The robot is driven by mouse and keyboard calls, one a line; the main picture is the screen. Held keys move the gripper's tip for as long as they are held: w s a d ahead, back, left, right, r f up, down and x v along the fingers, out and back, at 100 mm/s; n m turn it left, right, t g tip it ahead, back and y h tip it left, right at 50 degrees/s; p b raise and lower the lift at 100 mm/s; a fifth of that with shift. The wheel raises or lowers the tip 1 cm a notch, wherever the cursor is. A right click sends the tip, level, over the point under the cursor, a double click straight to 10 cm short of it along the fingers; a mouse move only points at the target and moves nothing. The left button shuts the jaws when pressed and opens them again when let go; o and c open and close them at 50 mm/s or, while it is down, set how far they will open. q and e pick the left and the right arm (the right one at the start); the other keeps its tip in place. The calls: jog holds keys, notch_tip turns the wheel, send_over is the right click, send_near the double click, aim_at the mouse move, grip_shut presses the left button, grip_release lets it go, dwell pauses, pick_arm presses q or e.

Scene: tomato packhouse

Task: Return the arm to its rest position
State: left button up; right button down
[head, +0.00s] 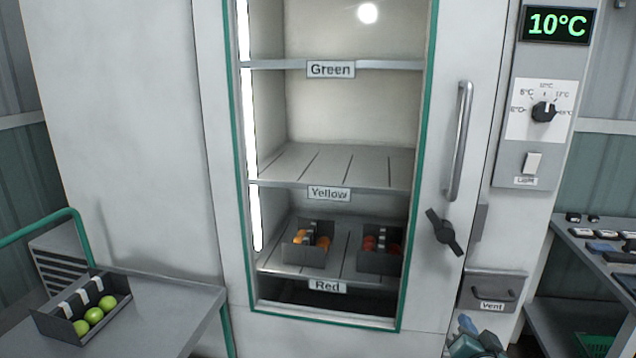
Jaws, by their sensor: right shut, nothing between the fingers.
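My right gripper (468,328) shows at the bottom edge, right of the cabinet's green-edged front and below the vent drawer. It is shut and holds nothing; most of its arm is cut off by the frame. My left gripper is out of view. The tall white cabinet (120,130) has shelves labelled Green, Yellow and Red. The upper two shelves look empty. On the lowest visible shelf, a dark tray (306,257) holds orange fruit and another dark tray (378,264) holds red fruit.
A grey table (170,315) at lower left bears a dark tray (58,328) of green tomatoes. A handle (459,140), a black latch (444,232), a dial (543,112) and the vent drawer (494,290) are on the right. A side bench (590,262) holds small items. The display reads 10°C.

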jog(key=s+a+f+n+g+y, duration=0.2)
jog(key=s+a, duration=0.4)
jog(key=s, duration=0.3)
jog(key=s+a+f+n+g+y, duration=0.2)
jog(key=s+a+f+n, duration=0.3)
jog(key=s, duration=0.5)
jog(key=s+a+f+n+g+y, duration=0.2)
jog(key=s+a+f, duration=0.4)
jog(key=s, duration=0.3)
jog(key=shift+s+a+f+n, duration=0.4)
jog(key=shift+a+n, duration=0.05)
jog(key=shift+n, duration=0.35)
